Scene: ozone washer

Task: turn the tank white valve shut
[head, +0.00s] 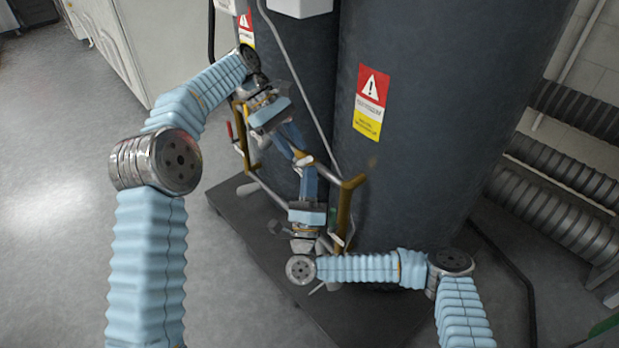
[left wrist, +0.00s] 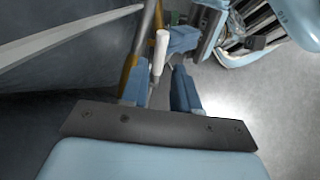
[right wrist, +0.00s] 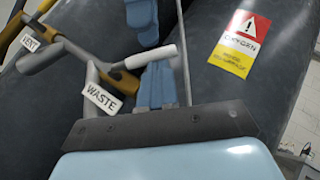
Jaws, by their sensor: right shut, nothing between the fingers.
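A white valve handle (right wrist: 152,56) sits on a pipe beside a hanging WASTE label (right wrist: 103,98). In the right wrist view it lies across my right gripper (right wrist: 155,72), whose blue fingers are shut with nothing between them; I cannot tell if they touch it. In the left wrist view the white handle (left wrist: 160,52) shows between and beyond the fingers of my left gripper (left wrist: 160,82), which are apart. In the head view the left gripper (head: 300,157) reaches down from the upper left, and the right gripper (head: 309,172) points up close below it. The handle (head: 304,160) is small there.
A dark tank (head: 430,100) with an oxygen warning sign (head: 371,102) stands just behind. Open floor (head: 50,200) lies at the left.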

